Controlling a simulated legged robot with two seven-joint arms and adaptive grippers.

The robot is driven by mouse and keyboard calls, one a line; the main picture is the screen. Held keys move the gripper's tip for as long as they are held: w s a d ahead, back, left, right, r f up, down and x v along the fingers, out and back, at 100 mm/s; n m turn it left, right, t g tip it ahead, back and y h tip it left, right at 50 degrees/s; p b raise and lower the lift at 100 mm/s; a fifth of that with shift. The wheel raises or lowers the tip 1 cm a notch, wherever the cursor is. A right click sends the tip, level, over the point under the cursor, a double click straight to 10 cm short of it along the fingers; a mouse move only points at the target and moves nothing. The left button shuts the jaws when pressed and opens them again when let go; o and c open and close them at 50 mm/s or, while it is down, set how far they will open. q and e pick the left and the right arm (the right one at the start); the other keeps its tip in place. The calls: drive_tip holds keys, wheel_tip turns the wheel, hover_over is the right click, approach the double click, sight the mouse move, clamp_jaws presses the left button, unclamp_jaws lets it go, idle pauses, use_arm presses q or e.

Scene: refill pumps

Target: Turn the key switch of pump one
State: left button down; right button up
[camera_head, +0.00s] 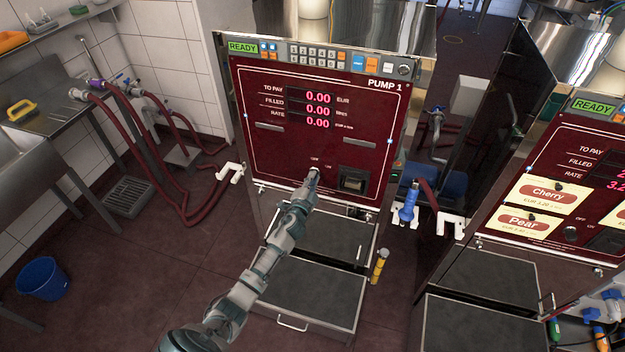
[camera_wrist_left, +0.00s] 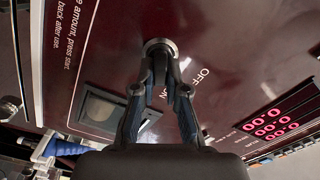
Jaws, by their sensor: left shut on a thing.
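Pump one (camera_head: 318,150) is the dark red panel marked PUMP 1, with a green READY sign and red 0.00 readings. My left gripper (camera_head: 313,173) reaches up to its lower middle, at the OFF/ON marks. In the left wrist view my left gripper (camera_wrist_left: 160,58) is shut with its fingertips at the round metal key switch (camera_wrist_left: 158,45), between the OFF and ON labels. The fingertips hide the key itself, so its angle cannot be told.
A recessed slot (camera_head: 352,180) sits right of the switch. A blue nozzle (camera_head: 406,205) hangs at the pump's right side. A second pump (camera_head: 568,170) with Cherry and Pear cards stands at right. A blue bucket (camera_head: 42,278) is on the floor at left.

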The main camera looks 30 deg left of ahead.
use_arm(q)
drive_tip(key=shift+f, duration=0.2)
drive_tip(key=c, duration=1.2)
unclamp_jaws()
drive_tip(key=shift+r, duration=0.1)
drive_tip(key=v, duration=1.2)
drive_tip(key=shift+f, duration=0.25)
